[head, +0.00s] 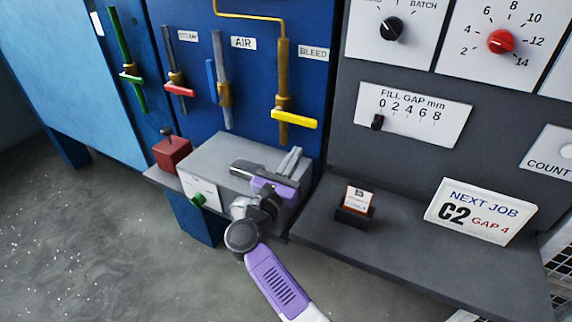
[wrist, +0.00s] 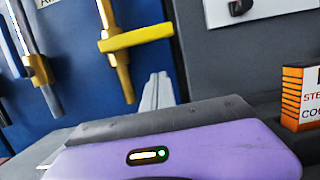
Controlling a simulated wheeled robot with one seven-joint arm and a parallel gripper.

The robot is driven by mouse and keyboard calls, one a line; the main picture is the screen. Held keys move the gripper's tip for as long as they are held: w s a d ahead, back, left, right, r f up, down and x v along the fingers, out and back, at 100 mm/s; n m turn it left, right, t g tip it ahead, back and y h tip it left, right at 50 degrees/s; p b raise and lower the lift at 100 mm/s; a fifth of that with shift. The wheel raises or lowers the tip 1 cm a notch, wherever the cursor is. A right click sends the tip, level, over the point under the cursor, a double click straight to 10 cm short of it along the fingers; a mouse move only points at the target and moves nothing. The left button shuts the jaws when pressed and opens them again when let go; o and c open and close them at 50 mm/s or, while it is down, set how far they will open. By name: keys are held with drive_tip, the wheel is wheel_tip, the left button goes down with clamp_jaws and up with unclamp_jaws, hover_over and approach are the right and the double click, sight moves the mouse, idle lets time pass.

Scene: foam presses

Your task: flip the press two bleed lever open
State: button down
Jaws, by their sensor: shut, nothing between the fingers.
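The bleed lever (head: 295,119) is a yellow bar on a brass valve and vertical pipe, beside the BLEED label (head: 314,52) on the blue press panel. It lies across the pipe, nearly level in the head view, pointing right. It also shows in the wrist view (wrist: 137,38), upper middle. My gripper (head: 293,158) has a purple body and pale grey fingers. It is shut and empty, below the lever and apart from it. Its fingers also show in the wrist view (wrist: 158,91), below the lever. No press number is readable.
A red lever (head: 180,90) by the STEAM label, a blue lever (head: 211,81) by AIR and a green lever (head: 132,79) stand left. A grey block (head: 215,155) and red box (head: 171,150) lie below. A dark shelf (head: 400,250) with a NEXT JOB sign (head: 480,211) is right.

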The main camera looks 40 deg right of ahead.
sight(294, 119)
drive_tip(key=shift+x, duration=1.05)
drive_tip(key=shift+r+p, duration=1.35)
drive_tip(key=shift+r, duration=0.65)
drive_tip(key=shift+r, duration=0.1)
